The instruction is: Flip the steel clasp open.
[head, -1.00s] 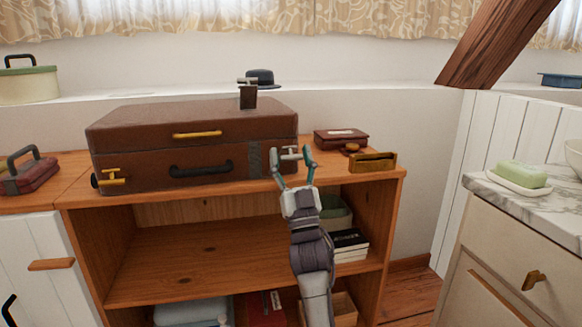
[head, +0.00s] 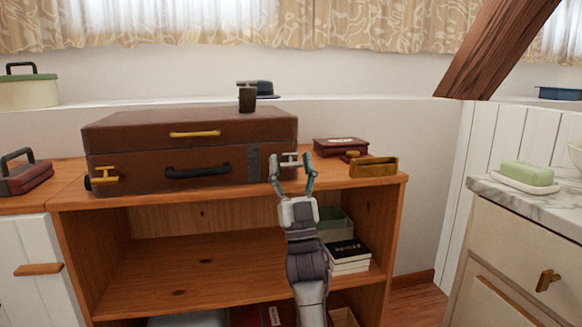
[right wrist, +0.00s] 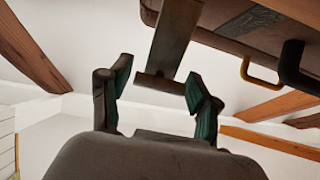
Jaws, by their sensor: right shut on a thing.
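The brown suitcase (head: 130,135) lies flat on the wooden shelf unit. A pale steel clasp (head: 290,159) shows at the right end of its front face. My right gripper (head: 291,166) has one finger on each side of the clasp and is shut on it. In the right wrist view, a brown strip with a crossbar end (right wrist: 165,86) hangs between the fingers (right wrist: 160,88); its contact with them is hard to see. A dark upright piece with a steel crossbar (head: 247,98) stands at the lid's rear. My left gripper is out of view.
A brass clasp (head: 104,175) and black handle (head: 198,172) are on the suitcase front. To the right lie a small brown case (head: 338,147) and a brass holder (head: 374,168). A marble counter (head: 550,207) is at the right.

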